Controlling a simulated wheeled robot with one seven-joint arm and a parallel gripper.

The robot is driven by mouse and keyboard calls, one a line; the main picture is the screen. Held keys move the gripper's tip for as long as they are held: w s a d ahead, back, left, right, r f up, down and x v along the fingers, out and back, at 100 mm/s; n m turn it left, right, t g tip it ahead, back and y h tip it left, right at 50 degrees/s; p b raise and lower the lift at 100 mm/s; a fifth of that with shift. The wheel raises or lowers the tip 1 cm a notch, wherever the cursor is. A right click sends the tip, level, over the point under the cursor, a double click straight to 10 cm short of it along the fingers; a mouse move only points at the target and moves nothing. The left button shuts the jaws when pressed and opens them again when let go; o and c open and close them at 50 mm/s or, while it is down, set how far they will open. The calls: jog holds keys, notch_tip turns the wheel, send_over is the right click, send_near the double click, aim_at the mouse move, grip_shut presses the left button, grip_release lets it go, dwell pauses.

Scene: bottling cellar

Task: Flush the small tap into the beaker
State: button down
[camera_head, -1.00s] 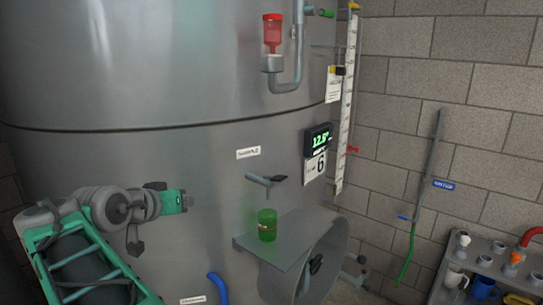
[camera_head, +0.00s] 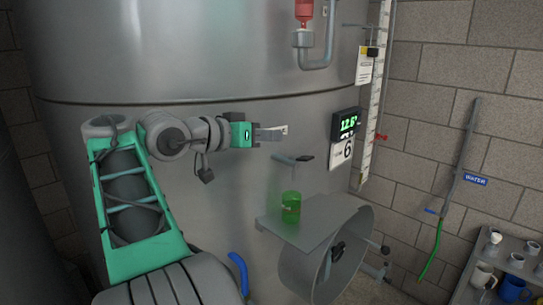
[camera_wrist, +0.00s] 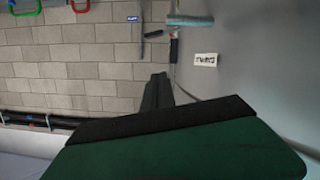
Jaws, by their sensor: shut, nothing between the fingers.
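The small tap (camera_head: 293,159) sticks out of the big steel tank, with a dark lever at its right end. The green beaker (camera_head: 290,207) stands upright on the grey shelf (camera_head: 312,221) below the tap. My gripper (camera_head: 285,131) is shut and empty, up and to the left of the tap, apart from it. In the wrist view my shut gripper (camera_wrist: 157,84) points toward the block wall, with the tap's pipe (camera_wrist: 190,20) and dark lever (camera_wrist: 174,50) beyond it. The beaker is not visible in the wrist view.
The steel tank (camera_head: 200,60) fills the left and middle. A round manway (camera_head: 335,255) sits below the shelf. A display (camera_head: 347,123) and a "6" card hang right of the tap. A blue pipe (camera_head: 238,272) lies low. A cart with mugs (camera_head: 512,286) stands at lower right.

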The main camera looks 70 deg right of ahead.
jog(key=f+b, duration=0.1)
jog(key=b, duration=0.2)
jog(key=p, duration=0.2)
send_over(300, 158)
jog(key=a, duration=0.1)
jog(key=f, duration=0.5)
jog(key=shift+a+b, duration=0.35)
jog(key=shift+a, duration=0.05)
